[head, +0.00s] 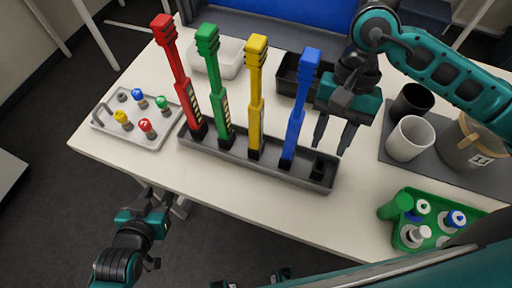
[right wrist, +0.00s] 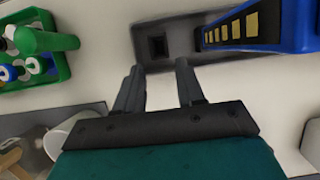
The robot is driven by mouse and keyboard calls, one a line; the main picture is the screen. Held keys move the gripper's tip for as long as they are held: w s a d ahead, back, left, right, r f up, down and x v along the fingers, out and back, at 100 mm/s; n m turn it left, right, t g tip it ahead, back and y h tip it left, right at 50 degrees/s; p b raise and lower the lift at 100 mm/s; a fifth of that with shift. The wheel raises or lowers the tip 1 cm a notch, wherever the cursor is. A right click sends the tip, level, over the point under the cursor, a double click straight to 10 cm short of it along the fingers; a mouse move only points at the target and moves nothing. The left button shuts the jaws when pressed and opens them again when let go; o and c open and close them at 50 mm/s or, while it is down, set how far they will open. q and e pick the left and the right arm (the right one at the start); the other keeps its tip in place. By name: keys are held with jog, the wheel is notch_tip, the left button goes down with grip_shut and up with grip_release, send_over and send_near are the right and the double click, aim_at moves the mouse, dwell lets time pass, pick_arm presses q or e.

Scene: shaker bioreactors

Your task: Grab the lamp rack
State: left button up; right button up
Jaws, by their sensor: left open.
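A long dark grey rack (head: 262,165) stands on the white table. It holds upright red (head: 175,75), green (head: 215,90), yellow (head: 256,95) and blue (head: 298,110) stick-like lamps; its right-end socket (head: 319,166) is empty. A shallow grey tray (head: 103,137) with a handle and small coloured bulb-like pieces lies at the table's left. My right gripper (head: 331,148) is open and empty near the rack's right end, beside the blue lamp. The right wrist view shows its fingers (right wrist: 158,88) apart near the empty socket (right wrist: 158,47). My left gripper (head: 157,200) is open and empty, off the table's front-left edge.
A white bin (head: 218,62) and a black bin (head: 291,72) stand behind the lamps. Cups (head: 408,138) and a jar labelled 11 (head: 466,145) stand on a dark mat at the right. A green caddy (head: 409,232) with bottles is at front right. The front middle is clear.

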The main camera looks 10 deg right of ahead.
aim_at(322, 160)
jog(key=x, duration=0.5)
jog(key=shift+s+a+f+b, duration=0.1)
jog(key=shift+b, duration=0.3)
grip_shut()
